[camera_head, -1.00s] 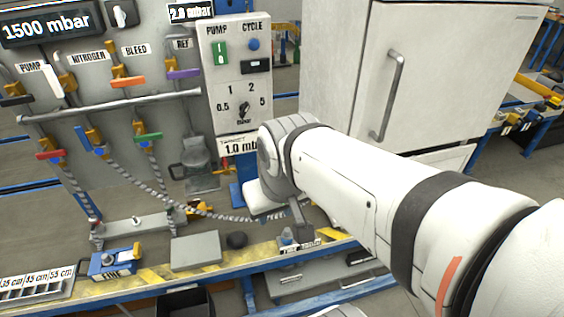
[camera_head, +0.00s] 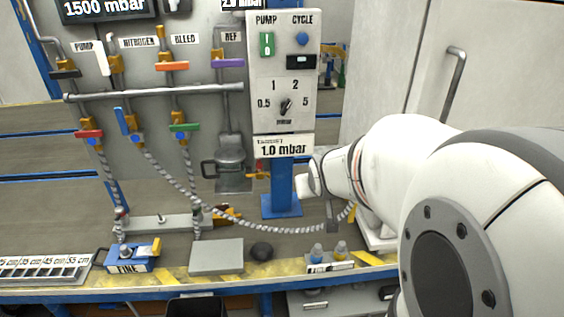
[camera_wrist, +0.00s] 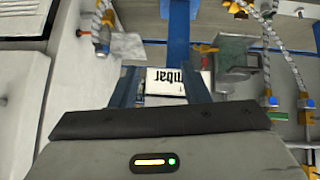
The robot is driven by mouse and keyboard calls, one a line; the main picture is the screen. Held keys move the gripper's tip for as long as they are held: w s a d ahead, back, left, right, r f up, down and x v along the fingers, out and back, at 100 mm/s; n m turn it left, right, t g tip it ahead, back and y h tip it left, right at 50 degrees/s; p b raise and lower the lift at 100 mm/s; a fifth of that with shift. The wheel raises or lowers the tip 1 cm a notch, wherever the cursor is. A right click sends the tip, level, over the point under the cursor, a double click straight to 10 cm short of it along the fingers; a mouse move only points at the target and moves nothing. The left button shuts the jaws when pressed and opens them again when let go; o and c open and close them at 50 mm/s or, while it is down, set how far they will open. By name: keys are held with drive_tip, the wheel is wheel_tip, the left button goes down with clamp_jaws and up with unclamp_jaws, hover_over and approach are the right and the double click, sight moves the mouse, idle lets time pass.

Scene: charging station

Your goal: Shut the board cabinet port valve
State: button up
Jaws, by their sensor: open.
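The grey board carries a lower row of valves in the head view: one with a red handle (camera_head: 88,134) lying level, one with a blue handle (camera_head: 122,121) standing nearly upright, and one with a green handle (camera_head: 185,127) lying level. No readable label tells which is the cabinet port valve. My gripper is right of these valves, beside the blue post, and is largely hidden by my arm in the head view. In the wrist view my gripper (camera_wrist: 161,78) is open, its two fingers apart, with the mbar plate (camera_wrist: 166,82) visible between them. It touches no valve that I can see.
Upper valves have black (camera_head: 65,74), white (camera_head: 100,58), orange (camera_head: 172,66) and purple (camera_head: 227,63) handles. A horizontal rail (camera_head: 150,93) crosses between the rows. Braided hoses (camera_head: 270,228) hang below. The control box (camera_head: 283,75) and white cabinet (camera_head: 405,65) stand to the right.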

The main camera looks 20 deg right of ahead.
drive_tip(key=w+d+f+t+h+b, duration=0.1)
drive_tip(key=w+d+f+t+b, duration=0.1)
drive_tip(key=w+d+f+b, duration=0.35)
drive_tip(key=w+d+f+t+b, duration=0.2)
drive_tip(key=d+f+b, duration=0.45)
drive_tip(key=f, duration=0.45)
drive_tip(key=t+b, duration=0.5)
drive_tip(key=b, duration=0.4)
approach(352, 213)
drive_tip(key=x, duration=0.3)
drive_tip(key=shift+m, duration=0.4)
drive_tip(key=b+x, duration=0.1)
drive_tip(key=x, duration=0.6)
drive_tip(key=shift+w+d+r, duration=0.15)
drive_tip(key=shift+w+d, duration=0.1)
drive_tip(key=shift+w, duration=0.05)
drive_tip(key=shift+c, duration=0.5)
clamp_jaws()
drive_tip(key=shift+a, duration=0.15)
drive_tip(key=shift+w, duration=0.1)
